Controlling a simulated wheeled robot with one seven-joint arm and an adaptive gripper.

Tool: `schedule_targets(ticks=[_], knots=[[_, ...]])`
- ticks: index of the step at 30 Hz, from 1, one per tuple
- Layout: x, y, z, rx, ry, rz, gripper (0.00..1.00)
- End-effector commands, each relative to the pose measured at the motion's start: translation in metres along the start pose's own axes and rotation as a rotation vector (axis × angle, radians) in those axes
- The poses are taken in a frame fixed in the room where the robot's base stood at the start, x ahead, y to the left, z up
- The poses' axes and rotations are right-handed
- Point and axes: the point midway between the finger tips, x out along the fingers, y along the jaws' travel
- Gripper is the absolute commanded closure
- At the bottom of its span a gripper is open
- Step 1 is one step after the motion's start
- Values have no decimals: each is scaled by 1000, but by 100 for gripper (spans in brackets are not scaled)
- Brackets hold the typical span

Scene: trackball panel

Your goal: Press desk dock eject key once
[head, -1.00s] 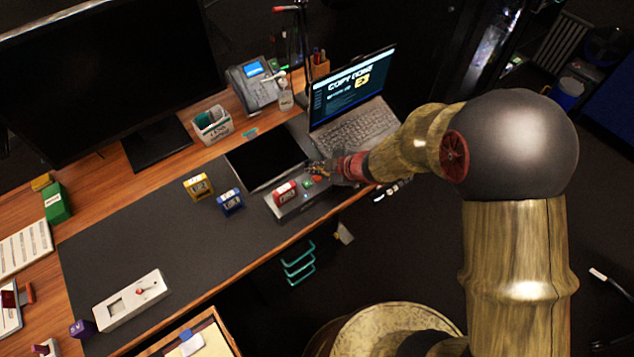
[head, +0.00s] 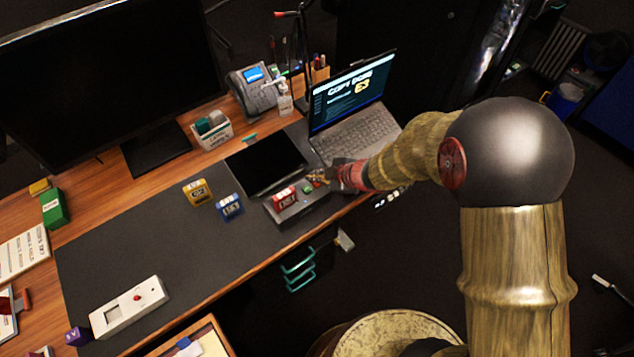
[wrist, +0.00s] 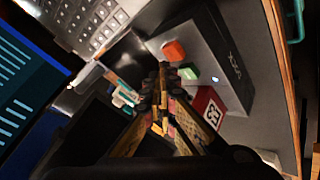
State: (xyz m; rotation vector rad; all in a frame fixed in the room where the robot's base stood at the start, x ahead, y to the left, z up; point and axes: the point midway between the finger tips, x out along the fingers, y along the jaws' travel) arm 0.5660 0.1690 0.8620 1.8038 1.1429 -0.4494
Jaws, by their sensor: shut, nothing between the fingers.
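The desk dock (head: 299,211) is a dark grey box at the desk's front right. It also shows in the wrist view (wrist: 222,62), with its lettered side visible. On its top are an orange-red key (wrist: 173,50), a green key (wrist: 188,73) and a red block with white marking (wrist: 209,106). No label on either key is readable. My gripper (head: 319,178) is shut and empty over the dock's far right end. In the wrist view its fingertips (wrist: 164,70) appear beside the two keys; I cannot tell whether they touch. In the head view the gripper hides the orange-red key.
An open laptop (head: 355,110) showing "COPY DONE" stands behind the dock. A black tablet (head: 265,164) lies to its left. A yellow block (head: 197,191) and a blue block (head: 230,207) stand on the dark mat (head: 170,250), whose middle is clear. A large monitor (head: 105,70) stands behind.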

Motion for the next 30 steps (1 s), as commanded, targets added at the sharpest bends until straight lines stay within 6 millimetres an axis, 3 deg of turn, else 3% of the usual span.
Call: schedule_targets(ticks=[30], knots=[[6,-4,4,0,0,0,100]])
